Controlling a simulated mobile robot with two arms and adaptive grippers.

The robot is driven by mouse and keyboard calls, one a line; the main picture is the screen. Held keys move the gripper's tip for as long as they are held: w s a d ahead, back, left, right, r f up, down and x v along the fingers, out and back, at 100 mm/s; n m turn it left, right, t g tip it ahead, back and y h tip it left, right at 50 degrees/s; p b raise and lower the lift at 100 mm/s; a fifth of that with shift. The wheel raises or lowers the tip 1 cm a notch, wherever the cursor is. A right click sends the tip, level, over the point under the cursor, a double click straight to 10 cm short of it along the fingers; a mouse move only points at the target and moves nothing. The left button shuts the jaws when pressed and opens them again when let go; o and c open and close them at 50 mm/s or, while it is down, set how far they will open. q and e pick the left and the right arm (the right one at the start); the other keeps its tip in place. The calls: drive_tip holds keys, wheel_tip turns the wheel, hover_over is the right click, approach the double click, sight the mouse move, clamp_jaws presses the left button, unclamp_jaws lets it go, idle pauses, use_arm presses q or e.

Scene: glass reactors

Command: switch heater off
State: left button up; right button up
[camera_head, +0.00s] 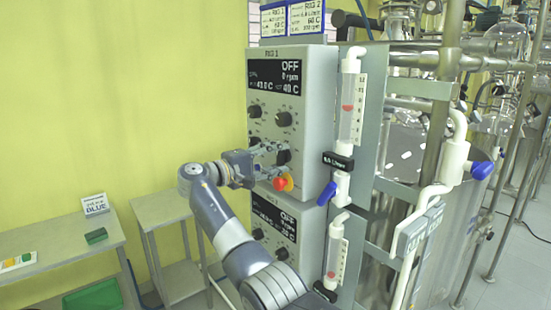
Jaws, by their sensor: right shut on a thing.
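The RIG 1 control box (325,75) is grey, with a dark display (276,80) that reads OFF, 0 rpm and a set value of about 40 C. Two black knobs sit below the display, one at the right (284,119) and one at the left (254,111). My right gripper (274,154) is at the lower part of this panel, shut on a black lower knob (284,157) that its fingers partly hide. A red and yellow stop button (283,183) is just below the fingers. My left gripper is out of view.
A second box (310,225) with its own display is below. Flow tubes (350,105) with a blue valve handle (327,194) stand right of the panel, near metal pipes and vessels. Side tables (150,212) are at the left by the yellow-green wall.

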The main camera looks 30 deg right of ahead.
drive_tip(key=o, duration=1.1)
drive_tip(key=shift+c, duration=0.2)
drive_tip(key=a, duration=1.2)
drive_tip(key=shift+s, duration=0.45)
